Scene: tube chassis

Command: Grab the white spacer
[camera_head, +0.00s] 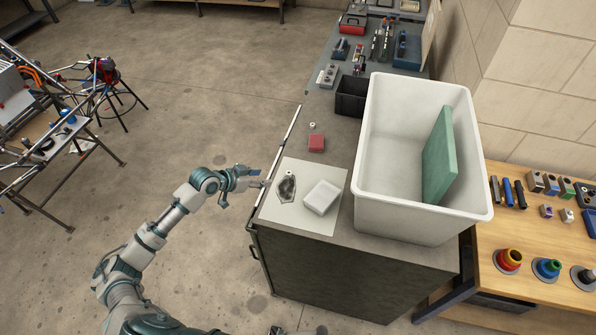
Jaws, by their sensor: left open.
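A small white ring-like piece (312,125), which looks like the white spacer, sits on the dark cabinet top behind a red block. A dark, crumpled, bag-like item (287,188) lies on the pale mat, with a small light spot at its upper end that I cannot identify. A white box (322,197) stands to its right on the mat. My left gripper (257,180) is open and empty at the cabinet's left edge, left of the dark item and apart from the white piece. My right gripper is not seen.
A pale mat (325,226) covers the cabinet's near left. A large white bin (385,215) holding a green panel (438,155) fills the right side. A red block (316,143) and black bin (350,96) are farther back. A raised rail (285,150) runs along the left edge.

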